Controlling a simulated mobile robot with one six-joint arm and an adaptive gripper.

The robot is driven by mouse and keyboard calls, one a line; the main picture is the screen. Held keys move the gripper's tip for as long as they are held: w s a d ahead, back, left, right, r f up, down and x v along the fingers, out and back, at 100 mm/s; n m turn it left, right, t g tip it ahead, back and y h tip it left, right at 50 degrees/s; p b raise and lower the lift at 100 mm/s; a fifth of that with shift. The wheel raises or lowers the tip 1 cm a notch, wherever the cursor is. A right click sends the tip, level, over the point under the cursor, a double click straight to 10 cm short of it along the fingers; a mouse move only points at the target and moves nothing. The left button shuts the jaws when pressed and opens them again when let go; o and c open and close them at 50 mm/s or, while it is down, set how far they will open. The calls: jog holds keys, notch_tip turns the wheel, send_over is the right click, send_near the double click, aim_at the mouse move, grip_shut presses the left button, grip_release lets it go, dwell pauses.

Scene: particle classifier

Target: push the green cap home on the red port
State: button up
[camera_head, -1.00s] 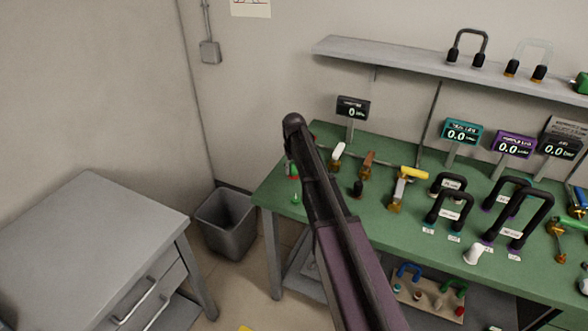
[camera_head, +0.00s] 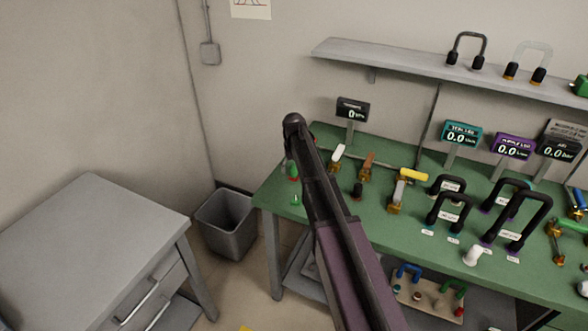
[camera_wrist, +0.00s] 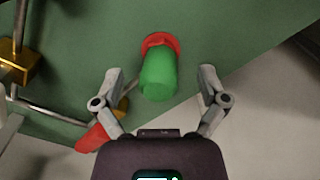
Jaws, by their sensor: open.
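In the wrist view the green cap (camera_wrist: 158,76) is a short cylinder standing at the red port (camera_wrist: 161,41), whose red rim shows behind it. The cap appears in line with the port and slightly tilted. I cannot tell whether it is fully seated. My gripper (camera_wrist: 161,74) is open, with one finger on each side of the cap and gaps on both sides. In the head view small red and green parts (camera_head: 293,171) show at the bench's left end, partly hidden by my arm. My gripper is not clearly visible there.
The green bench (camera_head: 330,222) carries valves, black hoses and displays to the right. A grey bin (camera_head: 228,225) stands on the floor.

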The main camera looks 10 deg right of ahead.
aim_at(294, 165)
jog(key=shift+r+p, duration=4)
jog(key=shift+r, duration=0.2)
jog(key=s+m, duration=0.1)
jog(key=s, duration=2.8)
jog(key=shift+d+m, duration=0.2)
jog(key=shift+m, duration=0.2)
